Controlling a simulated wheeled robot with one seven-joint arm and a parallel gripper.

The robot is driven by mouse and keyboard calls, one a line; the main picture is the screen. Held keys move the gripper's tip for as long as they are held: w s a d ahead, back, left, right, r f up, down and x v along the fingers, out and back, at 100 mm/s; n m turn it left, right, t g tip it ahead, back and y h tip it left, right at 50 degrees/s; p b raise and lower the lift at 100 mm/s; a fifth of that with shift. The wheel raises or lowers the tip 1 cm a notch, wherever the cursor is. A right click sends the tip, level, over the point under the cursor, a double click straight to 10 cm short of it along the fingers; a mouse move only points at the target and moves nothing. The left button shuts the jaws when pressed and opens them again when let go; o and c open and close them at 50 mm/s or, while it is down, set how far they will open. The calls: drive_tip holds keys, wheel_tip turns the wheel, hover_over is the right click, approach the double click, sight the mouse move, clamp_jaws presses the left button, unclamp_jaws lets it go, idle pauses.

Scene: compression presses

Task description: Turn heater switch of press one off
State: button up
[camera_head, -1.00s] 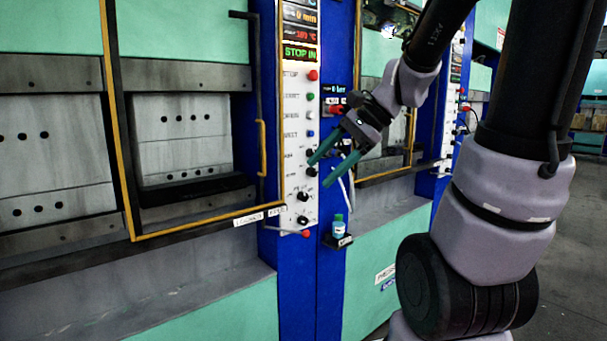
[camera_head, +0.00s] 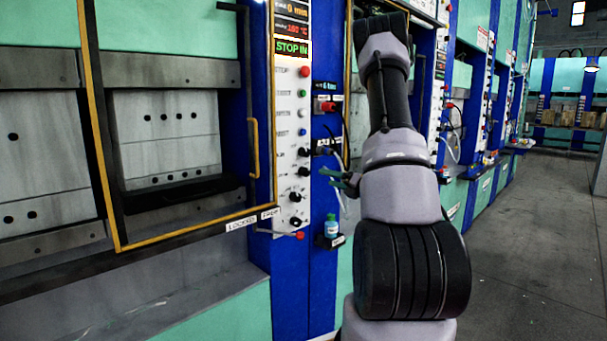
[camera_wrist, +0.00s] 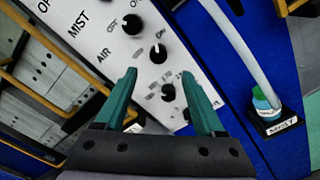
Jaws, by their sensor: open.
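The white control panel (camera_head: 290,130) of the nearest press carries a column of buttons and black rotary knobs. The lower knobs (camera_head: 295,197) show in the head view; none of their labels reads clearly as a heater switch. My gripper (camera_head: 332,178) has teal fingers and is just right of the panel's lower half, partly hidden by my arm. In the wrist view my gripper (camera_wrist: 160,75) is open over the tilted panel. A black knob (camera_wrist: 168,92) shows between its fingers, and another knob (camera_wrist: 158,53) with a white pointer lies just beyond. Contact cannot be told.
A small bottle (camera_head: 331,228) stands on a holder right of the panel; it also shows in the wrist view (camera_wrist: 265,101), with a pale hose (camera_wrist: 232,40) near it. The press door's yellow-edged frame (camera_head: 253,150) is left of the panel. Open floor (camera_head: 540,260) lies right.

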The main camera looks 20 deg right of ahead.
sight(307, 172)
drive_tip(key=x, duration=1)
drive_tip(key=shift+w+a, duration=0.15)
clamp_jaws()
drive_tip(key=shift+n, duration=0.5)
drive_tip(key=n, duration=1.1)
unclamp_jaws()
